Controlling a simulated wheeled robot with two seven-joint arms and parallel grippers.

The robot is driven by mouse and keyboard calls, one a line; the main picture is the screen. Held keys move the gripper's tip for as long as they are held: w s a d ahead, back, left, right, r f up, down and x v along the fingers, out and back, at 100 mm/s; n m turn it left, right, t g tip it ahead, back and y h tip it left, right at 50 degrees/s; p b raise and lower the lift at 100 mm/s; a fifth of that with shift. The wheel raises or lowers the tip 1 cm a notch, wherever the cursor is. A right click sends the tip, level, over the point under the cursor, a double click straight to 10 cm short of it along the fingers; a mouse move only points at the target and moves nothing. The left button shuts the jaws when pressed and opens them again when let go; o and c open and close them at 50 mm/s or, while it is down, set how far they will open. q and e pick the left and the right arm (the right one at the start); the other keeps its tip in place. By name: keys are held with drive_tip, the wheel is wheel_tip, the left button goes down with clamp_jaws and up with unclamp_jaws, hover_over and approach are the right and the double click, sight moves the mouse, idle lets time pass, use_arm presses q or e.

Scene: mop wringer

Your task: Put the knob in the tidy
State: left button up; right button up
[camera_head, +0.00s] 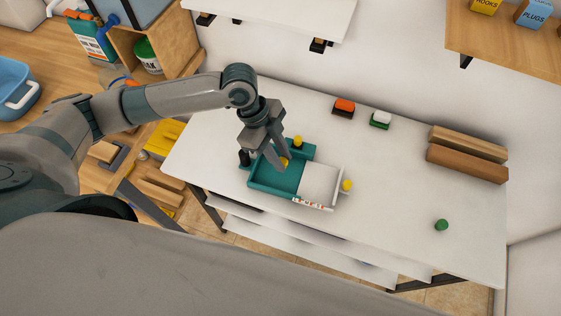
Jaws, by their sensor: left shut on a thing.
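The tidy (262,185) is a low teal tray with a white section on its right, on the white table. My left gripper (284,160) reaches down from above over the teal section and is shut on a small yellow knob (285,162). The fingers partly hide the knob, and I cannot tell whether it touches the tray floor. Another yellow piece (298,141) is at the tidy's back edge, and one more (347,185) is at its right side. My right gripper is not in view.
A small green round piece (441,225) stands on the right of the table (390,190). Red-topped (344,105) and white-topped (381,118) blocks stand at the back. Brown wooden blocks (466,160) lie at the back right. A black upright piece (245,158) stands by the tidy's left.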

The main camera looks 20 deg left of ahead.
use_arm(q)
wheel_tip(320, 180, down, 3)
drive_tip(key=shift+r+p, duration=0.1)
drive_tip(key=shift+p, duration=0.6)
drive_tip(key=shift+f, duration=0.45)
drive_tip(key=shift+f, duration=0.35)
drive_tip(key=o, duration=1)
